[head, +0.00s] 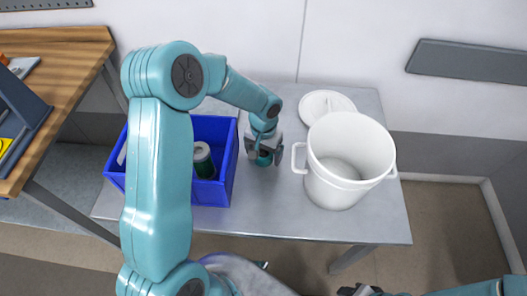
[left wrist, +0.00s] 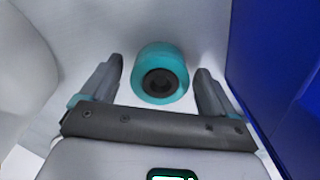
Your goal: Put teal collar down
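The teal collar (head: 264,160) is on the grey table between the blue crate and the white bucket. In the left wrist view the collar (left wrist: 160,73) shows as a short teal ring with a dark centre. My left gripper (head: 265,156) is low over the table, with its fingers on either side of the collar. In the left wrist view the left gripper (left wrist: 158,82) is open, with a gap between each finger and the collar. My right gripper (head: 362,290) is only partly in view at the bottom edge; its fingers are too cut off to read.
The blue crate (head: 222,190) stands close to the left of the gripper, with a dark green and white cylinder (head: 204,160) inside. The white bucket (head: 345,165) with handles is close on the right. A white lid (head: 325,103) lies behind it. The table's front strip is clear.

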